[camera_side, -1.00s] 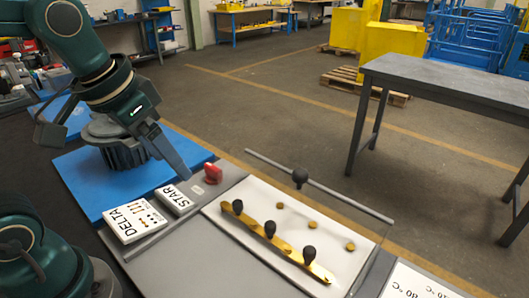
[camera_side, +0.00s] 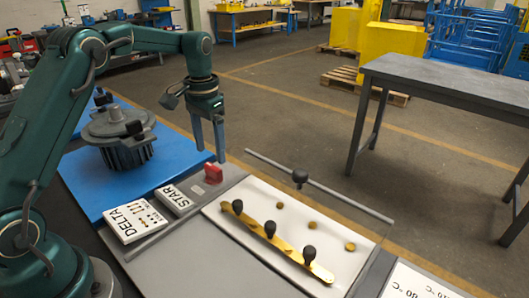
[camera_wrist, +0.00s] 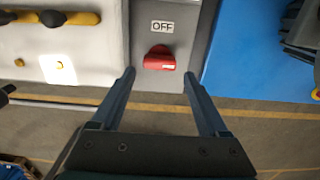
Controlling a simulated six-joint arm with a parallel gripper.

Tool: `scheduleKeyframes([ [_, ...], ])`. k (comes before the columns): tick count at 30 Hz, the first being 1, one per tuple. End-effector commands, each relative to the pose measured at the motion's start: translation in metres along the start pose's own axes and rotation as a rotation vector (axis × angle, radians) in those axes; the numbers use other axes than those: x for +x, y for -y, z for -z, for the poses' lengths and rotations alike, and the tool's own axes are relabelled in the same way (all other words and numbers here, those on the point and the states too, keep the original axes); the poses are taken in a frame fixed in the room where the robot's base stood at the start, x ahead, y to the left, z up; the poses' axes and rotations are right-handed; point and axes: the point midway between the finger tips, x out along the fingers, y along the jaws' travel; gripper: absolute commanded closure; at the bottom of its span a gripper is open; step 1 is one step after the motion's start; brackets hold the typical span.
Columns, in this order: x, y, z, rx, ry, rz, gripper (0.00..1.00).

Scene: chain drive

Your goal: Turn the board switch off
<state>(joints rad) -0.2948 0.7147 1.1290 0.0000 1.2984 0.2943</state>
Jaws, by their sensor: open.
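The board switch is a red knob (camera_side: 213,173) on the grey strip at the far edge of the board in the side view. In the wrist view the red knob (camera_wrist: 159,58) lies beyond and between my fingertips, below a label reading OFF (camera_wrist: 163,27). My gripper (camera_side: 208,157) points down just above and near the knob. In the wrist view my gripper (camera_wrist: 158,76) has its two fingers wide apart with nothing between them. I cannot tell whether the fingers are level with the knob.
A white panel (camera_side: 222,219) carries a golden bar (camera_side: 255,228) with black knobs. A rod (camera_side: 340,195) with a black knob (camera_side: 300,176) lies along its far side. DELTA (camera_side: 136,222) and STAR (camera_side: 175,199) plates and a dark motor (camera_side: 127,153) on a blue mat (camera_side: 83,183) are nearby.

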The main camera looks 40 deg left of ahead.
Motion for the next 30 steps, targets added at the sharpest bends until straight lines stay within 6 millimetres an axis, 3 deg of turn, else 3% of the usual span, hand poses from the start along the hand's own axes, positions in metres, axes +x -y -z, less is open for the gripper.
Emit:
scheduleKeyframes([
  [12, 0.046, -0.001, 0.000, 0.001, 0.002, -0.001, 0.22],
  [21, 0.049, -0.001, 0.000, 0.001, -0.001, 0.000, 0.22],
  [22, 0.049, -0.001, 0.000, 0.001, -0.001, 0.000, 0.26],
  [27, 0.049, -0.001, 0.000, 0.001, -0.001, 0.000, 0.91],
  [30, 0.049, -0.001, 0.000, -0.001, -0.001, 0.000, 0.91],
])
